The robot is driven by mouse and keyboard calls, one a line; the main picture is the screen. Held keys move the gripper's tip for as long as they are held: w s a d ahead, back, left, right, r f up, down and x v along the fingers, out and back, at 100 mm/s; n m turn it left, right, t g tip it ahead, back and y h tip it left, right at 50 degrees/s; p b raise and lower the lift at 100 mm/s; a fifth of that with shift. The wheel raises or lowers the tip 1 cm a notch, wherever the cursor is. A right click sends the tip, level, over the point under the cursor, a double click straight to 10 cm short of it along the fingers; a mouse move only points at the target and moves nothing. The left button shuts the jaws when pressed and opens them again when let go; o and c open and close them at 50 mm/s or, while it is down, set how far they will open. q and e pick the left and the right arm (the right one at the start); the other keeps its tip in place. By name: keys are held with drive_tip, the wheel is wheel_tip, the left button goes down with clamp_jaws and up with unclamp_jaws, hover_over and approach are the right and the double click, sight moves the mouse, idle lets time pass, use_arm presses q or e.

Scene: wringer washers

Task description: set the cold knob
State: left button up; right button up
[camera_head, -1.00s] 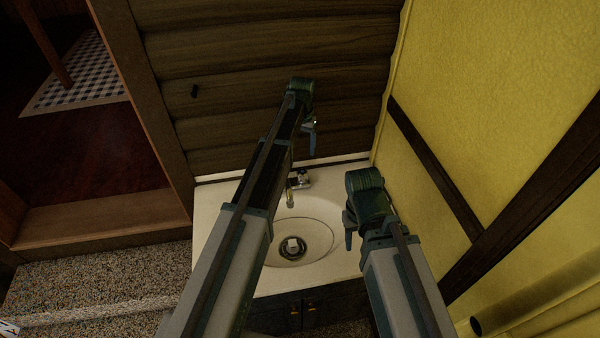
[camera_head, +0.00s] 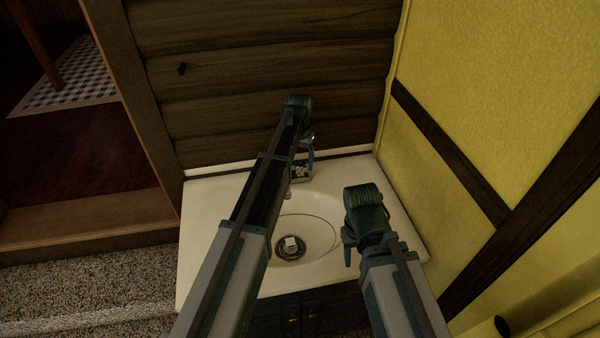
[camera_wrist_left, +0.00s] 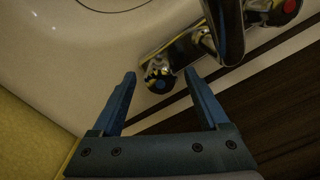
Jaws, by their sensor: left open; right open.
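The cold knob (camera_wrist_left: 159,80), dark with a blue dot, sits on the chrome faucet base in the left wrist view. My left gripper (camera_wrist_left: 160,76) is open, with one finger on each side of the knob; I cannot tell whether either touches it. The chrome faucet (camera_wrist_left: 226,30) rises beside the knob, and the hot knob (camera_wrist_left: 287,8) with a red dot is at its other end. In the head view the faucet (camera_head: 301,173) is partly hidden by my left gripper (camera_head: 309,160). My right gripper (camera_head: 347,250) is open and empty over the basin's right side.
The white sink (camera_head: 215,200) has a round basin with a drain (camera_head: 290,247). A wooden log wall (camera_head: 240,75) stands behind it and a yellow wall (camera_head: 490,80) to the right. A step and doorway lie on the left.

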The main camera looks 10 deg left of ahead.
use_arm(q)
drive_tip(key=shift+f+b, duration=0.3)
drive_tip(key=shift+f, duration=0.4)
drive_tip(key=shift+r, duration=0.1)
